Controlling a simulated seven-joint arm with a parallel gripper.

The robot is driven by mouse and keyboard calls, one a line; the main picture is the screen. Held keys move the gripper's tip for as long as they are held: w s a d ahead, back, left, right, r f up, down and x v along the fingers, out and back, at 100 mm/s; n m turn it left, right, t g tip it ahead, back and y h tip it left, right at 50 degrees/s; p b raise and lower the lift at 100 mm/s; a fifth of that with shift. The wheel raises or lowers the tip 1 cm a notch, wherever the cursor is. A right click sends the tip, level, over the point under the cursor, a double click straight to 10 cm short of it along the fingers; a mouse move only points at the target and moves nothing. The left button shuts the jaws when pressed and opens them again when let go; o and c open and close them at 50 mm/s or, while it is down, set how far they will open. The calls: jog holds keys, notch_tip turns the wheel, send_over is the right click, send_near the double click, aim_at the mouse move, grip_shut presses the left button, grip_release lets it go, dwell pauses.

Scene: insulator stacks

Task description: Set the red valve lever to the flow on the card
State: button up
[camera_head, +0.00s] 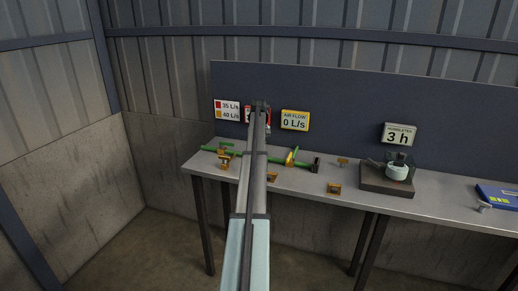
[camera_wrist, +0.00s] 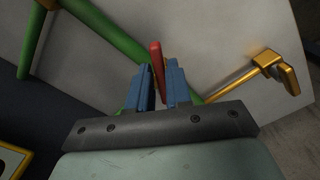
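In the wrist view the two blue fingers of my gripper (camera_wrist: 160,85) stand on either side of the red lever (camera_wrist: 156,58). The gap is narrow, and I cannot tell whether both fingers touch the lever. Its base is hidden behind my gripper. A green pipe (camera_wrist: 108,32) runs behind. In the head view my arm hides the lever and gripper. The white card (camera_head: 227,110) reads 35 L/s by a red square and 40 L/s by an orange square. The yellow air flow display (camera_head: 295,120) reads 0 L/s.
A yellow-handled lever (camera_wrist: 271,63) lies right of my gripper in the wrist view. Small orange fittings (camera_head: 334,188) sit on the grey bench (camera_head: 310,178). A dark device with a pale pot (camera_head: 397,173), a "3 h" sign (camera_head: 399,135) and a blue box (camera_head: 497,196) are to the right.

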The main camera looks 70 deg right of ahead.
jog(key=o, duration=0.3)
notch_tip(320, 180, up, 14)
jog(key=shift+f, duration=0.1)
dwell(0.7)
dwell(0.4)
